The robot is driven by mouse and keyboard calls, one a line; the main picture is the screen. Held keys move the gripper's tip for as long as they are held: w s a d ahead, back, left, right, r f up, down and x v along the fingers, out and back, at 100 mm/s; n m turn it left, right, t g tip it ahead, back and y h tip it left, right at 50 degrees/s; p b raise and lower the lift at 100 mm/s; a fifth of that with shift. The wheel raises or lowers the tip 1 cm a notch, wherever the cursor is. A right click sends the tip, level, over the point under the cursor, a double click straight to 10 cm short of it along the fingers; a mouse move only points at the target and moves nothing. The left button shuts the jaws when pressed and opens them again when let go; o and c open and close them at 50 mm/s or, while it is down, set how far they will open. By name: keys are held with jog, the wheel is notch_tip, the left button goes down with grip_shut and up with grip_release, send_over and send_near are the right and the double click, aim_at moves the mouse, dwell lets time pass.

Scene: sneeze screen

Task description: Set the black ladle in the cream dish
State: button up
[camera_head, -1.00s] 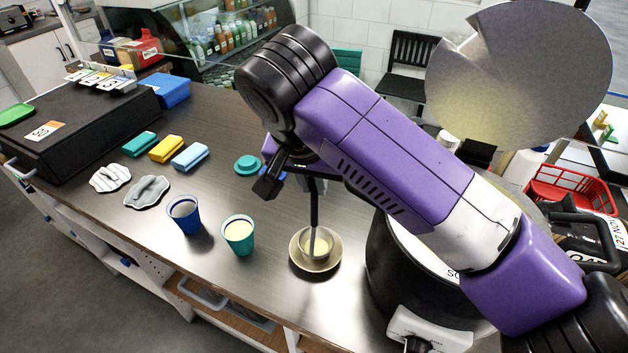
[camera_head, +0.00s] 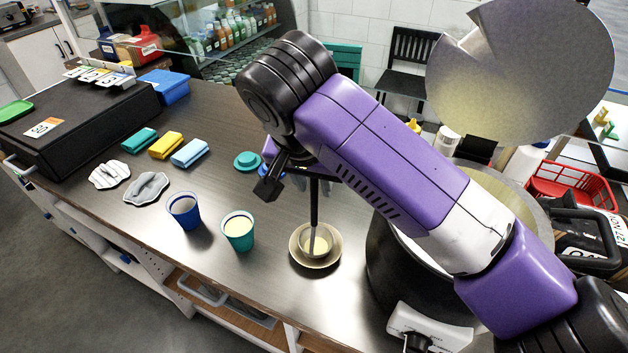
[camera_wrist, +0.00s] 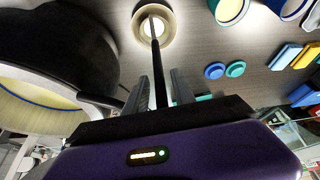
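The cream dish (camera_head: 301,262) is round and wide-rimmed and stands on the dark counter below my gripper. The black ladle (camera_head: 315,203) stands almost upright, its lower end inside the dish; the outline of its cup is hard to tell from the dish's pale inside. The wrist view shows the ladle's handle (camera_wrist: 157,62) running from the dish (camera_wrist: 168,32) back between my fingers. My gripper (camera_wrist: 160,76) is around the handle, its two grey fingers one on each side with narrow gaps visible. In the head view my arm partly hides the gripper (camera_head: 315,180).
A teal cup (camera_head: 239,236) and a blue cup (camera_head: 185,215) stand left of the dish. A large black pot (camera_head: 382,265) is close on the right. Coloured blocks (camera_head: 166,145) and grey-white packets (camera_head: 147,188) lie farther left. Counter between cups and dish is clear.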

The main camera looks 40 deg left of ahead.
jog(key=shift+o, duration=0.2)
jog(key=b+v, duration=0.1)
jog(key=v, duration=0.6)
jog(key=shift+s+r, duration=0.15)
jog(key=shift+r, duration=0.2)
dwell(0.3)
